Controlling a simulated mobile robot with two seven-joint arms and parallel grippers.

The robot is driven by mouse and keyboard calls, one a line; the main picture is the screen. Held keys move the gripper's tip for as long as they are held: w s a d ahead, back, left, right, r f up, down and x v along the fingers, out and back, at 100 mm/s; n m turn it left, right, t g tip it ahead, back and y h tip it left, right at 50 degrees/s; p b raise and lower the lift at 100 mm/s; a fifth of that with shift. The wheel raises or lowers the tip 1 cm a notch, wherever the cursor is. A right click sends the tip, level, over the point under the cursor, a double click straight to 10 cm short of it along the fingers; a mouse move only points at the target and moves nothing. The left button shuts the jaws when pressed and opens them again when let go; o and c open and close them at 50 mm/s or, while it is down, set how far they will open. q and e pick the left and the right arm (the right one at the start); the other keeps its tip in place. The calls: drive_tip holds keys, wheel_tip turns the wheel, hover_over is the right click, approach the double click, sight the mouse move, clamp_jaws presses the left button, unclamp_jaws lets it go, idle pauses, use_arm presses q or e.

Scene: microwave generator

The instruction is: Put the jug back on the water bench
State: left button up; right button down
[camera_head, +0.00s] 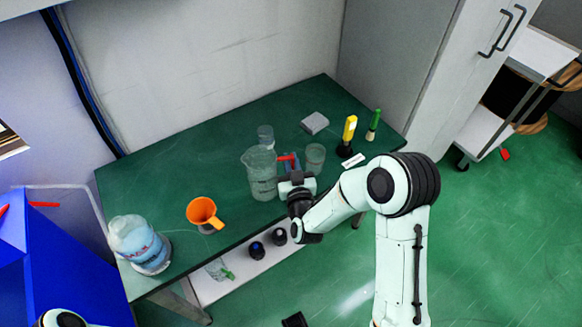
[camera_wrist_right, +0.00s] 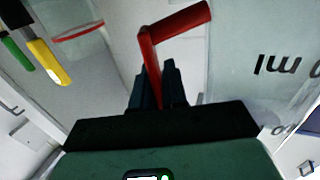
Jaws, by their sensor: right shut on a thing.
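The jug (camera_head: 260,174) is a clear measuring vessel with a red handle (camera_head: 288,158), over the front middle of the green-topped bench (camera_head: 185,160). My right gripper (camera_head: 292,168) reaches in from the right and is shut on the red handle. In the right wrist view the fingers (camera_wrist_right: 155,88) close around the handle's lower part, and the jug's wall (camera_wrist_right: 265,70) with its "ml" print stands beside them. The jug looks upright. I cannot tell whether its base touches the bench. My left gripper is out of view.
A small clear beaker (camera_head: 265,137) and a clear cup (camera_head: 315,156) stand close to the jug. An orange funnel (camera_head: 203,212) and a large bottle (camera_head: 138,245) are to the left. A yellow tool (camera_head: 349,130) and green tool (camera_head: 374,122) stand right. The bench's back left is clear.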

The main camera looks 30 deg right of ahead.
wheel_tip(320, 180, down, 2)
drive_tip(key=shift+f, duration=0.25)
drive_tip(key=shift+f+b, duration=0.15)
drive_tip(key=shift+b, duration=0.25)
drive_tip(key=c, duration=1.2)
unclamp_jaws()
drive_tip(key=shift+o, duration=0.2)
